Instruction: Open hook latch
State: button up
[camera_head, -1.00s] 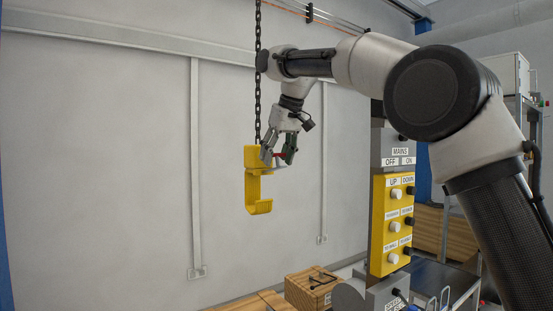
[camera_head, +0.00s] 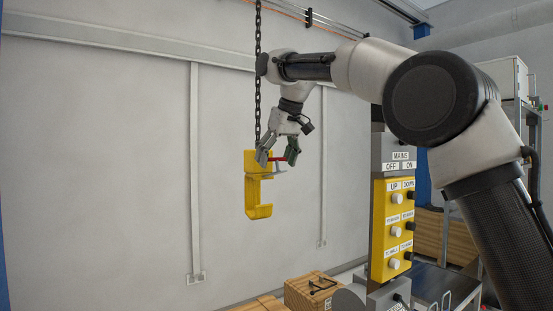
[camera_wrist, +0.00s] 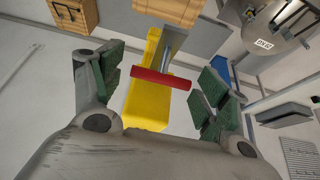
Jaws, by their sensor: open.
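A yellow hook (camera_head: 257,190) hangs from a black chain (camera_head: 257,90) in front of the wall. Its latch shows as a red bar on a grey metal piece at the hook's right side; the red latch bar (camera_wrist: 163,83) lies across the yellow hook (camera_wrist: 150,100) in the wrist view. My gripper (camera_head: 278,160) is at the hook's upper right, pointing down. In the wrist view my gripper's green-padded fingers (camera_wrist: 160,85) are spread apart, one on each side of the red bar, with a visible gap to each. Whether the grey piece is swung open is hard to tell.
A yellow control panel (camera_head: 393,230) with several knobs stands to the right, under a grey mains switch box (camera_head: 400,150). Wooden crates (camera_head: 312,290) sit on the floor below. The space left of the hook is clear up to the wall.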

jog(key=v, duration=1.2)
jog(key=s+d+f+m+h, duration=0.15)
jog(key=s+d+f, duration=0.25)
jog(key=d, duration=0.6)
jog(key=s+d+f+m, duration=0.2)
jog(key=s+d+f, duration=0.25)
jog(key=d, duration=0.55)
jog(key=s+d+f+m, duration=0.1)
jog(key=s+d+f, duration=0.6)
jog(key=s+f, duration=0.4)
jog(key=s+d+f+m+h, duration=0.1)
jog(key=s+d+f, duration=0.5)
jog(key=s+f, duration=0.6)
notch_tip(320, 180, down, 3)
jog(key=shift+s+d+f+m, duration=0.1)
jog(key=shift+s+d+m, duration=0.1)
jog(key=shift+d+m, duration=0.35)
